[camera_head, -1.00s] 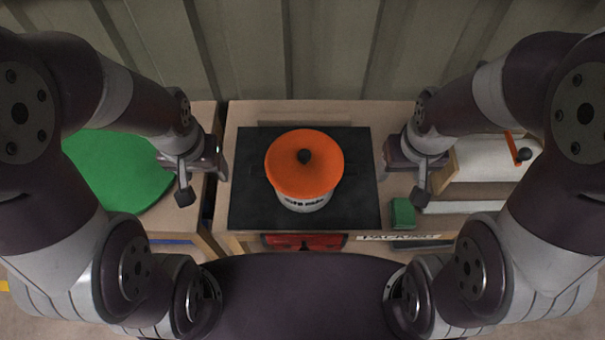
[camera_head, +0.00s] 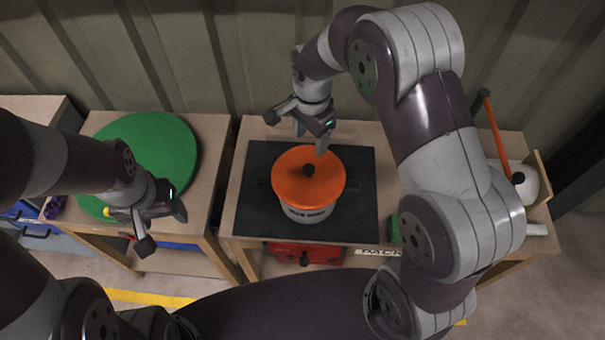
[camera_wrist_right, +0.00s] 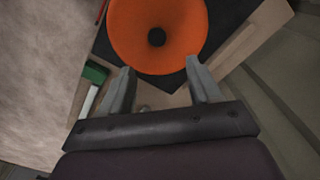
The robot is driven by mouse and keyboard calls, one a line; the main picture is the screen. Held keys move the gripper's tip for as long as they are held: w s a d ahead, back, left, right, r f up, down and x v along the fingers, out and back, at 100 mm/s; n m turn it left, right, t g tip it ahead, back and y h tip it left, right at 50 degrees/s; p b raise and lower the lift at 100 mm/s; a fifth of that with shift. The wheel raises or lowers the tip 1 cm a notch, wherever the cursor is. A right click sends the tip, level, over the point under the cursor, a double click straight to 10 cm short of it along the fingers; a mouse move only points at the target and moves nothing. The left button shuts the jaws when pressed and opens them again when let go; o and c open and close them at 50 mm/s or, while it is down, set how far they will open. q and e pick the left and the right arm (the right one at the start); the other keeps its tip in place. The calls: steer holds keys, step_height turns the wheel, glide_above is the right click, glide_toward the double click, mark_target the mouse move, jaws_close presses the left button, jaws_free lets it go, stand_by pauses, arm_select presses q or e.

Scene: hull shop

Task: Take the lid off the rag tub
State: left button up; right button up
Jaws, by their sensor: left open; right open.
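The rag tub (camera_head: 308,213) is a pale pot with dark lettering and dark side handles, standing on a black mat (camera_head: 262,160). Its orange lid (camera_head: 290,186) with a black knob (camera_head: 308,170) sits on top. My right gripper (camera_head: 310,142) is open and empty, above and just behind the lid. In the right wrist view the lid (camera_wrist_right: 130,30) and knob (camera_wrist_right: 156,37) lie beyond the open fingers (camera_wrist_right: 160,88). My left gripper (camera_head: 164,222) is open and empty, left of the tub, over the front of the left bench near the green disc.
A green round board (camera_head: 165,150) lies on the left bench. A red box (camera_head: 322,254) sits below the middle bench's front edge. A small green block (camera_head: 394,228) and a white item with an orange handle (camera_head: 492,125) are at the right. A corrugated wall stands behind.

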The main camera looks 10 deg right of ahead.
mark_target(309, 168)
steer(key=f, duration=0.3)
steer(key=f+p, duration=0.1)
steer(key=f, duration=0.6)
steer(key=shift+s+a+f, duration=0.1)
steer(key=shift+s+a, duration=0.15)
steer(key=shift+s, duration=0.05)
steer(key=c, duration=1.1)
steer(key=shift+c, duration=0.2)
